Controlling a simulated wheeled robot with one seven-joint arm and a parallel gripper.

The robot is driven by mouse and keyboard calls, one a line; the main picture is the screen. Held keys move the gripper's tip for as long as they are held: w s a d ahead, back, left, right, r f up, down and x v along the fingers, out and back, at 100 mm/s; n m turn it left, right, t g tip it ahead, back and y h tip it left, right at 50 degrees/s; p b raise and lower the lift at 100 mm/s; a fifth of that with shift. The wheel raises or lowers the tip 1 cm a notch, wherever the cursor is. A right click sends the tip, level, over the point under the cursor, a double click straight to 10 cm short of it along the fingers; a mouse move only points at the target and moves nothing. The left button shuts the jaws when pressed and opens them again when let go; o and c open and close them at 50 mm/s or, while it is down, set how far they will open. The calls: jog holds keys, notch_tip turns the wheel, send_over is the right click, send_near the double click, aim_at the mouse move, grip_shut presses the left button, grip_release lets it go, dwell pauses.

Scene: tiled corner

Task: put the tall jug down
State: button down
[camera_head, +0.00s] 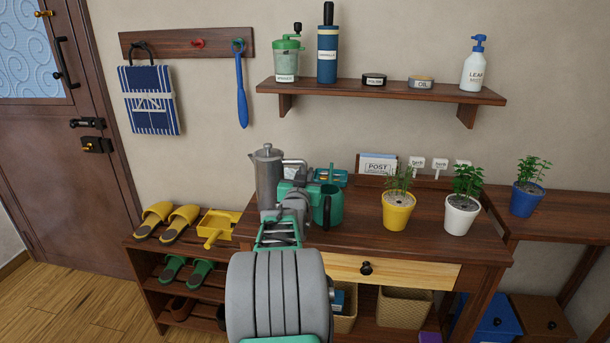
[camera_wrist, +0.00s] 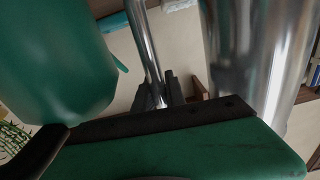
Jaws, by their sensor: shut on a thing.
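The tall jug (camera_head: 267,180) is grey metal and stands upright at the left end of the wooden table (camera_head: 345,238). Its shiny body (camera_wrist: 262,55) fills the right of the wrist view. My gripper (camera_head: 293,185) is shut on the jug's handle (camera_wrist: 146,45), to the right of its body. The jug's base is partly hidden by my arm, so I cannot tell whether it touches the tabletop.
A green jug (camera_head: 328,206) with a dark handle is close on the right; its side (camera_wrist: 65,65) looms in the wrist view. Potted plants in yellow (camera_head: 397,212) and white (camera_head: 461,215) pots stand further right. Bare tabletop lies in front of them.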

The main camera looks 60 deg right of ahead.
jog(key=shift+f, duration=0.1)
jog(key=c, duration=1.4)
grip_release()
jog(key=shift+o, duration=0.2)
jog(key=shift+a, duration=0.1)
jog(key=b+v, duration=0.2)
jog(key=v, duration=0.8)
jog(key=shift+b, duration=0.35)
jog(key=shift+s+a+r+p, duration=0.15)
jog(key=shift+s+a+r, duration=0.3)
jog(key=shift+a, duration=0.3)
jog(key=shift+s+a+r+p, duration=0.15)
jog(key=shift+s+a+r, duration=0.1)
jog(key=shift+a+r, duration=0.4)
jog(key=shift+s+a+r+p, duration=0.15)
jog(key=shift+s+a+r, duration=0.2)
jog(key=shift+a, duration=0.5)
